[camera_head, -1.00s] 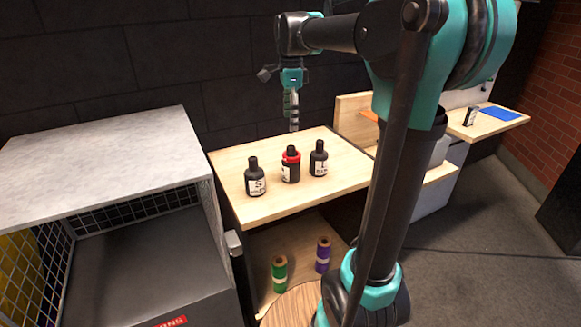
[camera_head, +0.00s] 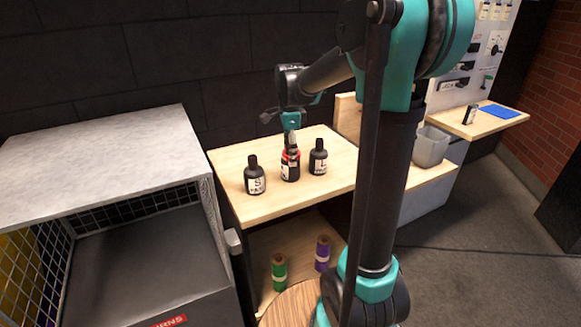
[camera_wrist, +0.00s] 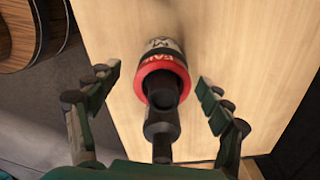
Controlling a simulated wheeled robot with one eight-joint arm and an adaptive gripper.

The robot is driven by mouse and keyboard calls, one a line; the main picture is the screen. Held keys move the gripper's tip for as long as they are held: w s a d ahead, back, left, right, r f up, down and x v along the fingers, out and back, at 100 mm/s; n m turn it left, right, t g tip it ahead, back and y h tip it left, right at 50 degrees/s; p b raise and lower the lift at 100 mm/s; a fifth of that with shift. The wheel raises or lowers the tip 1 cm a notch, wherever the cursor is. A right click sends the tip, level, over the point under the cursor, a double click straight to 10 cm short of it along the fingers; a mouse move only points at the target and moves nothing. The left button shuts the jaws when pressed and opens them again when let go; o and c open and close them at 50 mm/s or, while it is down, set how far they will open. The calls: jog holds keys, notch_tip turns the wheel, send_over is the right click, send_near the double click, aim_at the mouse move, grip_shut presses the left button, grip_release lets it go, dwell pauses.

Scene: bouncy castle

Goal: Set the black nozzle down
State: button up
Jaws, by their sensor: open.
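The middle black nozzle (camera_head: 290,173), marked M and wearing a red ring, stands upright on the wooden tabletop (camera_head: 235,205). My gripper (camera_head: 292,147) is pointed down over its top. In the wrist view the nozzle (camera_wrist: 162,92) lies between the two open fingers (camera_wrist: 158,85), with a visible gap on each side, so nothing is clasped. The red ring (camera_wrist: 160,68) shows there. A black nozzle marked S (camera_head: 255,180) stands to the left, and another marked L (camera_head: 318,160) stands to the right.
A grey-topped mesh cage (camera_head: 100,165) stands left of the table. A green roll (camera_head: 279,272) and a purple roll (camera_head: 322,254) stand on the shelf below. A grey bin (camera_head: 430,148) stands to the right. The tabletop's front is clear.

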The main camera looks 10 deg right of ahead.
aim_at(289, 174)
jog(key=f, duration=0.4)
jog(key=shift+w+d, duration=0.1)
jog(key=shift+w, duration=0.1)
jog(key=shift+c, duration=0.3)
jog(key=c, duration=1.4)
jog(key=shift+c, duration=0.2)
